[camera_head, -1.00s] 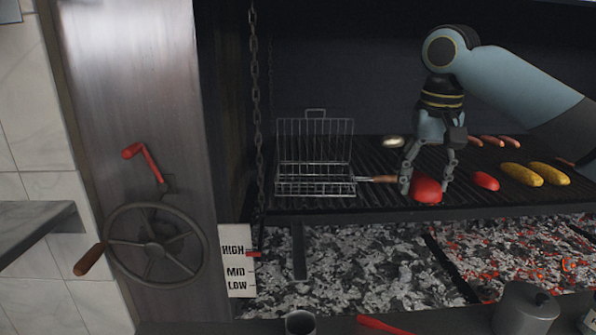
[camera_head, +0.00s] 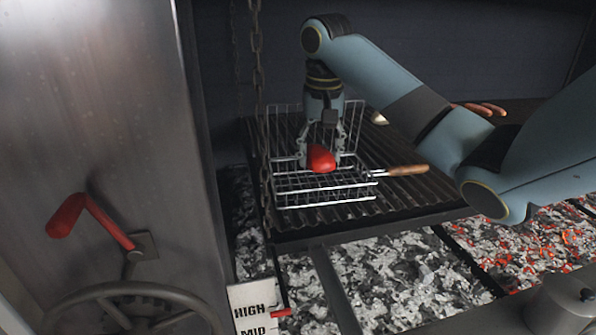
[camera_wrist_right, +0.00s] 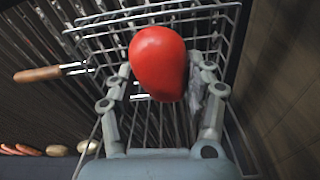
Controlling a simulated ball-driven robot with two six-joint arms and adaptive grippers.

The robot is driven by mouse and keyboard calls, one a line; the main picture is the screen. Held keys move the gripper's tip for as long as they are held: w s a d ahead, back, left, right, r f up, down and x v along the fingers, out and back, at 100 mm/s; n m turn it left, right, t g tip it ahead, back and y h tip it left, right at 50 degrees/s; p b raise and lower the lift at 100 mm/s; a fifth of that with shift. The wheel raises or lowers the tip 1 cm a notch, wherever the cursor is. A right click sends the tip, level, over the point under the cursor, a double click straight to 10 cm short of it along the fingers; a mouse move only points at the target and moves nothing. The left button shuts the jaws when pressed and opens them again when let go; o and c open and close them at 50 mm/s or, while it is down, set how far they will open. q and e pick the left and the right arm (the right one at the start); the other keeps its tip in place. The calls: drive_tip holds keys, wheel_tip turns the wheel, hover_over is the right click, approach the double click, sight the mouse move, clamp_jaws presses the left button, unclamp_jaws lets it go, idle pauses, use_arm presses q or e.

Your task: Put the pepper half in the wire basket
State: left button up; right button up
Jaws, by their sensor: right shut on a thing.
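The red pepper half (camera_head: 320,158) is between the fingers of my right gripper (camera_head: 321,160), which is shut on it. In the head view it shows over the open wire basket (camera_head: 325,205), in front of the raised wire lid. In the right wrist view the pepper half (camera_wrist_right: 158,62) sits between the fingertips of the right gripper (camera_wrist_right: 160,85), with the basket's wires (camera_wrist_right: 205,14) behind it. I cannot tell whether the pepper touches the basket's bottom wires. My left gripper is not in view.
The basket's wooden handle (camera_head: 408,170) points right over the grill grate (camera_head: 420,195). A chain (camera_head: 258,60) hangs close to the left of the basket. Sausages (camera_head: 478,109) lie at the back right. Glowing embers (camera_head: 545,240) lie below. A red-handled crank (camera_head: 90,222) is at the left.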

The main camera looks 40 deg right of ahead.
sight(298, 186)
drive_tip(key=w, duration=0.1)
drive_tip(key=w+a+f, duration=0.1)
drive_tip(key=w+f, duration=0.1)
drive_tip(key=w, duration=0.1)
drive_tip(key=shift+a+f+p, duration=0.25)
drive_tip(key=shift+a+p, duration=0.05)
drive_tip(key=shift+a, duration=0.05)
drive_tip(key=shift+f, duration=0.2)
wheel_tip(298, 186, down, 3)
drive_tip(key=shift+w+f+p, duration=0.1)
drive_tip(key=shift+f+p, duration=0.1)
drive_tip(key=shift+p, duration=0.4)
drive_tip(key=shift+f, duration=0.3)
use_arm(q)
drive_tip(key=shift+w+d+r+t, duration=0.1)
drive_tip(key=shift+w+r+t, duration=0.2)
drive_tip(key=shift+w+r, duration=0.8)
use_arm(e)
drive_tip(key=o, duration=0.7)
drive_tip(key=shift+f, duration=0.1)
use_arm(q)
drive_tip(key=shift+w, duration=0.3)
use_arm(e)
drive_tip(key=shift+o, duration=0.9)
